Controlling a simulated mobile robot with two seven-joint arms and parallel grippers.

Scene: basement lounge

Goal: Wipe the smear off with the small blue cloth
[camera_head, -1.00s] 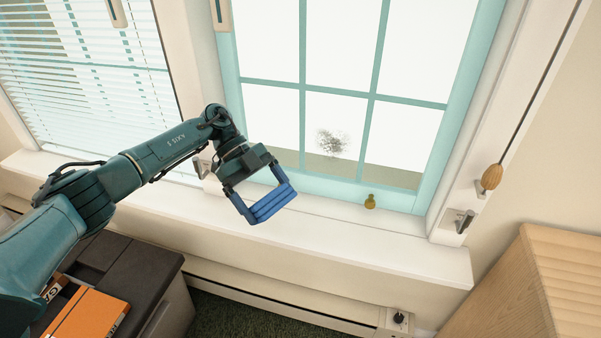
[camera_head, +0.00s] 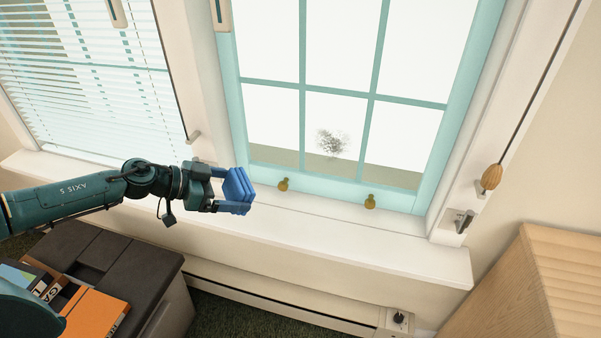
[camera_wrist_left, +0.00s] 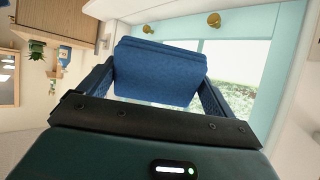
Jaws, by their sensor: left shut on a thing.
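The small blue cloth (camera_head: 238,189) is folded and held in my left gripper (camera_head: 228,190), in front of the window above the sill. In the left wrist view the cloth (camera_wrist_left: 158,72) spans between the two fingers of the left gripper (camera_wrist_left: 155,85). The smear (camera_head: 332,142) is a grey speckled patch on the lower middle pane of the right window. The cloth is to the left of the smear and lower, apart from it. My right gripper is not in view.
The white sill (camera_head: 330,232) runs below the window. Two brass knobs, a left one (camera_head: 284,184) and a right one (camera_head: 370,201), sit on the lower sash rail. A wooden cord pull (camera_head: 492,177) hangs at right. A dark cabinet (camera_head: 90,255) with orange book (camera_head: 92,318) stands lower left.

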